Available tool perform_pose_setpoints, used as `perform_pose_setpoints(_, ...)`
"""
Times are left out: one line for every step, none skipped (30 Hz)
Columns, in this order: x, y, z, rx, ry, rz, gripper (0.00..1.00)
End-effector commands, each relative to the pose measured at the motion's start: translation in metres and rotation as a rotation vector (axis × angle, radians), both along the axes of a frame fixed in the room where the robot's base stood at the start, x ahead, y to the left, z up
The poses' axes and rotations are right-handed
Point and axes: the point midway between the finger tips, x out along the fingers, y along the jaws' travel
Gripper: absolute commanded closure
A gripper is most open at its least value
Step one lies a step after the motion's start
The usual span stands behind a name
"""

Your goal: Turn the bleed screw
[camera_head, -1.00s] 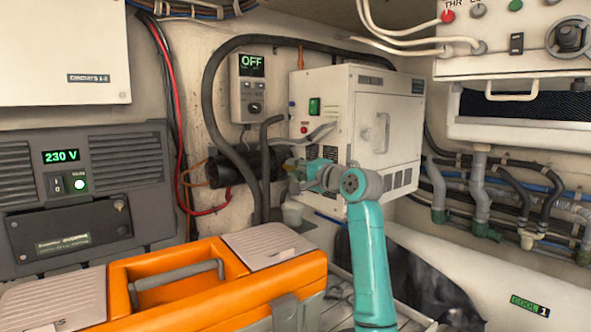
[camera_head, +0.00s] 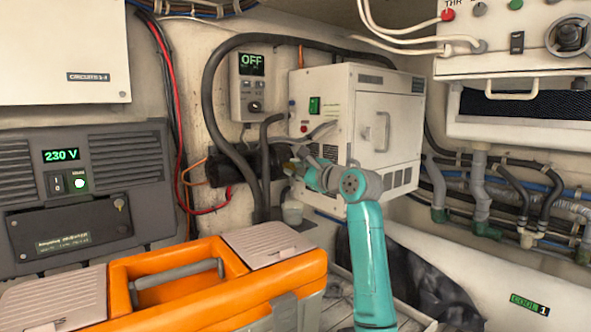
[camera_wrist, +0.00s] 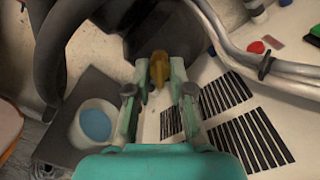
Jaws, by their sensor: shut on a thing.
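The bleed screw (camera_wrist: 159,68) is a small brass-yellow piece at the end of a black cylindrical body (camera_wrist: 165,30) in the wrist view. My gripper (camera_wrist: 160,83) is shut on it, with one finger at each side. In the head view my gripper (camera_head: 293,166) reaches to the right end of the black cylinder (camera_head: 235,168), in front of the white cabinet. The screw is very small there and partly hidden by my fingers. Its turn angle is hard to tell.
A white cup with blue liquid (camera_wrist: 95,124) stands left of my fingers. Silver pipes (camera_wrist: 235,45) and black hoses (camera_head: 215,110) run close by. The white cabinet (camera_head: 385,100) stands behind my arm. An orange toolbox (camera_head: 215,285) fills the front left.

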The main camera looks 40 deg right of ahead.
Motion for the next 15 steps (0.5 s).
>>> perform_pose_setpoints(0.0003, -0.0001, -0.0013, 0.042, 0.003, 0.000, 1.00)
perform_pose_setpoints(0.0003, 0.0001, -0.0013, 0.071, 0.004, 0.000, 1.00)
perform_pose_setpoints(0.0003, 0.0001, -0.0014, 0.109, 0.006, -0.001, 1.00)
perform_pose_setpoints(0.0003, 0.0002, -0.0014, 0.137, 0.007, -0.001, 1.00)
perform_pose_setpoints(0.0003, 0.0002, -0.0016, 0.166, 0.008, -0.001, 1.00)
perform_pose_setpoints(0.0003, 0.0003, -0.0016, 0.204, 0.009, -0.001, 1.00)
perform_pose_setpoints(0.0003, 0.0005, -0.0017, 0.232, 0.010, -0.001, 1.00)
perform_pose_setpoints(0.0003, 0.0005, -0.0017, 0.261, 0.011, -0.001, 1.00)
perform_pose_setpoints(0.0003, 0.0006, -0.0019, 0.299, 0.012, -0.001, 1.00)
perform_pose_setpoints(0.0003, 0.0008, -0.0019, 0.327, 0.013, -0.001, 1.00)
perform_pose_setpoints(0.0003, 0.0008, -0.0020, 0.356, 0.014, -0.001, 1.00)
perform_pose_setpoints(0.0003, 0.0009, -0.0020, 0.394, 0.016, -0.001, 1.00)
perform_pose_setpoints(0.0003, 0.0009, -0.0021, 0.421, 0.016, -0.001, 1.00)
perform_pose_setpoints(0.0003, 0.0011, -0.0021, 0.448, 0.017, -0.001, 1.00)
perform_pose_setpoints(0.0003, 0.0012, -0.0022, 0.484, 0.019, -0.001, 1.00)
